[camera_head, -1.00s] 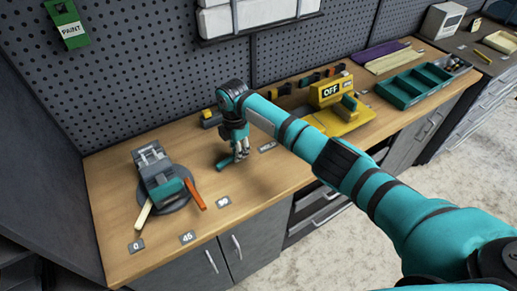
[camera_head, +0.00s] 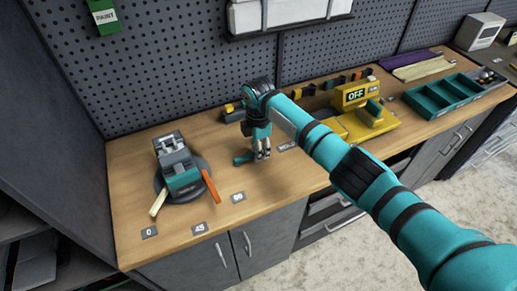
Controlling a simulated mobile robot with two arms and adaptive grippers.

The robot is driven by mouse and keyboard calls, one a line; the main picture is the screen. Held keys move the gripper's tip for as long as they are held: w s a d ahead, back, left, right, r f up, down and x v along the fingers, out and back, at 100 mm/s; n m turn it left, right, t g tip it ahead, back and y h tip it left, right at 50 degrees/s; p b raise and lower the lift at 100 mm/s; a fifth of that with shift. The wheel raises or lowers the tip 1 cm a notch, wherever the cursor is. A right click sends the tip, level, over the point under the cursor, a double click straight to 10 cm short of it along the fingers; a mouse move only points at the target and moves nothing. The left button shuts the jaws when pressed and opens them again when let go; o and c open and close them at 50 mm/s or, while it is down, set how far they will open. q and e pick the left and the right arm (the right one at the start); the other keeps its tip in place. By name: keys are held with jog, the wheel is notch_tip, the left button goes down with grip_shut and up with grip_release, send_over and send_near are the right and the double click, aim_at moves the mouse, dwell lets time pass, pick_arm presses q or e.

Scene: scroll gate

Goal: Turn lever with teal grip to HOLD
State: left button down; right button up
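A short teal bar (camera_head: 243,159), which looks like the teal lever grip, lies low over the bench just left of my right gripper (camera_head: 262,156). The gripper points down with its fingertips close to the bench top; I cannot tell whether it touches the bar or how far its fingers are apart. The lever's base and pivot are not clear behind the hand. A small grey label (camera_head: 286,146) lies right of the gripper, partly behind my arm; its text is too small to read surely. My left gripper is out of view.
A grey device on a round plate (camera_head: 172,195) has an orange handle (camera_head: 210,186). Labels 0 (camera_head: 149,232) and 45 (camera_head: 199,228) lie in front. A yellow machine marked OFF (camera_head: 355,97) and a teal tray (camera_head: 440,100) stand right. Pegboard (camera_head: 190,70) rises behind.

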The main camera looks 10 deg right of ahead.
jog(key=shift+o, duration=0.5)
notch_tip(320, 180, up, 12)
dwell(0.6)
